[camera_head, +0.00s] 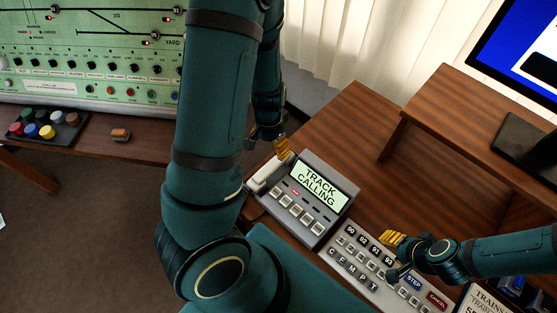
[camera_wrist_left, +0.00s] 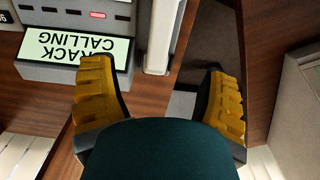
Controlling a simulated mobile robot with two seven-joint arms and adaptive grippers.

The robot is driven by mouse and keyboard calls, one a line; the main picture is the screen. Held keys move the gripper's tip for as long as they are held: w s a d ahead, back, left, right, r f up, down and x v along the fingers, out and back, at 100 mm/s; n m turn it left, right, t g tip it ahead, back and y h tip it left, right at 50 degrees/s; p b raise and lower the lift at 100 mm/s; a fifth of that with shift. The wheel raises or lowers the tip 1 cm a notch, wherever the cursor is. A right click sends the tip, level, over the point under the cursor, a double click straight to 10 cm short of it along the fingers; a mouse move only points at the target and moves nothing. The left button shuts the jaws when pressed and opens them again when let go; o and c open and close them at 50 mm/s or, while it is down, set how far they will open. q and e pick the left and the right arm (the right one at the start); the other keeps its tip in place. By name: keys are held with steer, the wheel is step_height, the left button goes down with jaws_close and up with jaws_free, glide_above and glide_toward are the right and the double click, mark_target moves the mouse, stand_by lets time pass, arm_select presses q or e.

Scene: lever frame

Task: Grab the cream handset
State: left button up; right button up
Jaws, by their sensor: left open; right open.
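The cream handset (camera_head: 266,173) lies in its cradle along the left side of the grey desk phone (camera_head: 318,222), whose screen reads "TRACK CALLING". My left gripper (camera_head: 282,149) is at the far end of the handset, partly hidden behind my arm. In the left wrist view the cream handset (camera_wrist_left: 163,36) lies ahead, between the lines of the two yellow fingers of the open left gripper (camera_wrist_left: 157,70). The fingers are apart from it. My right gripper (camera_head: 393,250) is open and empty above the keypad panel (camera_head: 355,262), well to the right of the phone.
A green control panel (camera_head: 90,85) stands at the back left. Before it are a tray (camera_head: 76,139) of coloured caps and a small brown block (camera_head: 121,134). A raised wooden shelf (camera_head: 450,110) with a monitor (camera_head: 515,50) is at the right. Bare desk lies behind the phone.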

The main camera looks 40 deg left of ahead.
arm_select(q)
steer(key=b, duration=0.2)
glide_above(272, 165)
steer(key=f, duration=0.7)
steer(key=shift+s+f, duration=0.15)
steer(key=shift+s, duration=0.2)
arm_select(e)
step_height(272, 165, down, 3)
steer(key=shift+s+r, duration=0.1)
arm_select(q)
steer(key=f, duration=0.1)
steer(key=f+b, duration=0.1)
steer(key=f, duration=0.3)
steer(key=shift+w, duration=0.3)
arm_select(e)
steer(key=shift+a+f, duration=0.1)
steer(key=shift+f, duration=0.55)
arm_select(q)
steer(key=shift+f, duration=0.3)
arm_select(e)
steer(key=shift+s, duration=0.1)
arm_select(q)
jaws_close()
